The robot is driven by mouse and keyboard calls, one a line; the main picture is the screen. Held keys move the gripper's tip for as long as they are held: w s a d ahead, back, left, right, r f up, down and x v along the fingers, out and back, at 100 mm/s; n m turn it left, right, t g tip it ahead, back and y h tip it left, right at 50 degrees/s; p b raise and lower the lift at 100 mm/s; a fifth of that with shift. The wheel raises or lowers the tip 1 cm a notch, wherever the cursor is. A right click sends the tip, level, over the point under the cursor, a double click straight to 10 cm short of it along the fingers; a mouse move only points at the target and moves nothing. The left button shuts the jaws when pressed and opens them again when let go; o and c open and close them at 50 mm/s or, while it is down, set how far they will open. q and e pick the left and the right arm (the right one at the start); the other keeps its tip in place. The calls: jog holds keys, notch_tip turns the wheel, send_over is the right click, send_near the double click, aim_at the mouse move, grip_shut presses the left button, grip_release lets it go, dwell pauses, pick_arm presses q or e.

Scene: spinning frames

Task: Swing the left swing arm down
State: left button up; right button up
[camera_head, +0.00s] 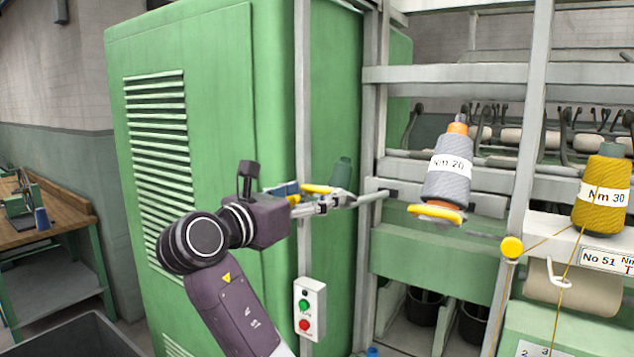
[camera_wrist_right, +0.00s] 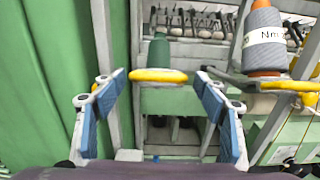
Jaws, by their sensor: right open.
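The left swing arm appears to end in a yellow disc (camera_head: 319,189) with a green cone (camera_head: 342,172) on it, in front of the green cabinet's right edge. In the right wrist view the yellow disc (camera_wrist_right: 158,75) and the green cone (camera_wrist_right: 158,50) stand between and beyond my finger pads. My right gripper (camera_head: 318,199) is open around the disc's near side, its blue pads apart on both sides in the right wrist view (camera_wrist_right: 161,80). I cannot tell whether it touches. A second yellow disc (camera_head: 436,213) carries a grey "Nm 20" cone (camera_head: 448,172). My left gripper is out of view.
The tall green cabinet (camera_head: 220,90) stands close behind my right arm. A button box (camera_head: 310,309) with green and red buttons is below the gripper. A yellow "Nm 30" cone (camera_head: 602,190) stands at right. A wooden workbench (camera_head: 55,215) is at far left.

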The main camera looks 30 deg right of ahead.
jog(key=shift+p+x, duration=0.3)
jog(key=shift+x, duration=0.85)
jog(key=c, duration=1.4)
jog(key=shift+a+f+t+h+b, duration=0.1)
jog(key=shift+f+t+h+b, duration=0.55)
jog(key=shift+f+b, duration=2.5)
jog(key=shift+f+t+h+b, duration=0.1)
jog(key=shift+f+h+b, duration=1.05)
jog(key=shift+f+b, duration=2)
jog(key=shift+f+t+h+b, duration=0.35)
jog(key=shift+f+h+b, duration=0.55)
jog(key=shift+f+b, duration=2.25)
jog(key=shift+f+p, duration=0.85)
